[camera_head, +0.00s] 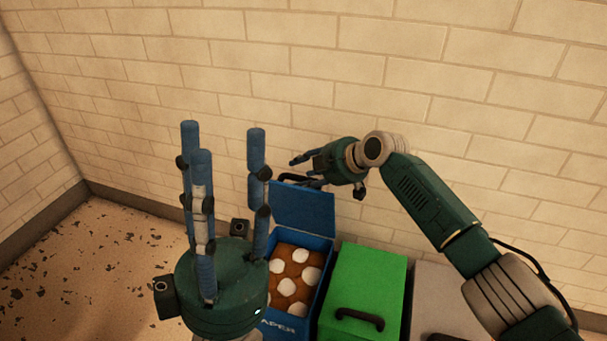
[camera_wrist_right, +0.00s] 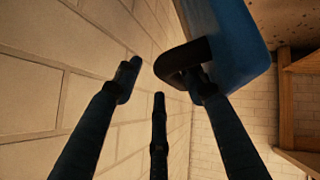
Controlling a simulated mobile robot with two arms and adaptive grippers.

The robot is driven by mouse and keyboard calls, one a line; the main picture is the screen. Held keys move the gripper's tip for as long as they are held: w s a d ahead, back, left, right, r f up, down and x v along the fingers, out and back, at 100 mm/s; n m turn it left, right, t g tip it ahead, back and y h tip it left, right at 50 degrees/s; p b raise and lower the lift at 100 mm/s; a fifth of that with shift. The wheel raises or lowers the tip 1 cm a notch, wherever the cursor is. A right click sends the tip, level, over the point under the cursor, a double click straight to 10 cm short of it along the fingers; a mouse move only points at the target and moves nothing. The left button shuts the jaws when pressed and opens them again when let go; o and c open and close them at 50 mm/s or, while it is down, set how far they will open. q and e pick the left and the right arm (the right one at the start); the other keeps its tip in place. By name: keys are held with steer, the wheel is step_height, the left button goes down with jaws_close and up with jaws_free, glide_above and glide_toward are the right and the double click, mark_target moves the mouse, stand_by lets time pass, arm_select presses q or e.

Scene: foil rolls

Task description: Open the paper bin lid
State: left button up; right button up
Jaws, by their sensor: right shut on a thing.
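The blue paper bin (camera_head: 325,277) stands by the back wall, and its label is partly hidden by my left gripper. Its blue lid (camera_head: 303,208) is raised, so the brown and white contents show. The lid also shows in the right wrist view (camera_wrist_right: 228,40). My right gripper (camera_head: 304,170) is at the lid's upper edge, shut on the dark lid handle (camera_wrist_right: 183,60). In the wrist view one finger touches the handle, and the others look apart from it. My left gripper (camera_head: 222,140) is open and empty, its fingers pointing up in front of the bin.
A green bin (camera_head: 362,285) with a closed lid and dark handle stands right of the paper bin. A grey bin (camera_head: 435,290) is beyond it, partly behind my right arm. The brick wall is close behind the lid. The speckled floor at the left is free.

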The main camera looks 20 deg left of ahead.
steer(key=shift+w+d+f, duration=0.3)
steer(key=shift+d, duration=0.1)
steer(key=v, duration=1.2)
steer(key=shift+s+a+r, duration=0.25)
steer(key=shift+s+a, duration=0.05)
steer(key=shift+a, duration=0.05)
